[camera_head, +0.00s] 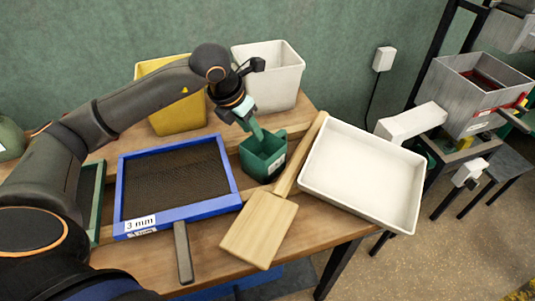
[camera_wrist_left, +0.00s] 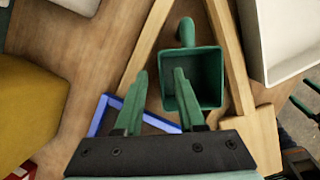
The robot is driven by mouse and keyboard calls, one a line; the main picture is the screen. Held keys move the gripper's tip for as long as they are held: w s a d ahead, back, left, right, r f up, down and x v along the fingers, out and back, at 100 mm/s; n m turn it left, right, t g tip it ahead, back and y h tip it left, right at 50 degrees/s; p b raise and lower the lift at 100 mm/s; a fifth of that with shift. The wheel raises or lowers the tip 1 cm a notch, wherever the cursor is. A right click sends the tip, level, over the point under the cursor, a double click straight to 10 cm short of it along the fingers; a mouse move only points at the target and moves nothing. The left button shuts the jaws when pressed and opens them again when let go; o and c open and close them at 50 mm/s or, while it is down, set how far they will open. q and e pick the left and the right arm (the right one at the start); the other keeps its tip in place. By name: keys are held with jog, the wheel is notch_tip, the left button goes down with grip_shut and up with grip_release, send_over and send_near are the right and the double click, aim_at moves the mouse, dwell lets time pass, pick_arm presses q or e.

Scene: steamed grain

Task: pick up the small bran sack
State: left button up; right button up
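I cannot make out a small bran sack for certain. A rounded grey-green thing with a pale label (camera_head: 10,138) is cut off at the left edge of the head view; I cannot tell whether it is a sack. My left gripper (camera_head: 258,133) points down over the square green scoop (camera_head: 262,166). In the left wrist view, the left gripper's green fingers (camera_wrist_left: 160,78) are apart with nothing between them. The scoop (camera_wrist_left: 207,78) lies just beyond and beside the right finger there; I cannot tell whether they touch. My right gripper is out of view.
A blue-framed sieve (camera_head: 228,185) marked 3 mm lies left of the wooden shovel (camera_head: 258,230). A white tray (camera_head: 360,170) stands right. Yellow (camera_head: 180,118) and white (camera_head: 275,80) bins stand behind. A metal machine (camera_head: 470,95) is farther right. Little table is bare.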

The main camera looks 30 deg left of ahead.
aim_at(269, 152)
pick_arm(q)
jog(key=x, duration=0.3)
jog(key=shift+w+f, duration=0.1)
jog(key=shift+f, duration=0.2)
grip_shut()
dwell(1.2)
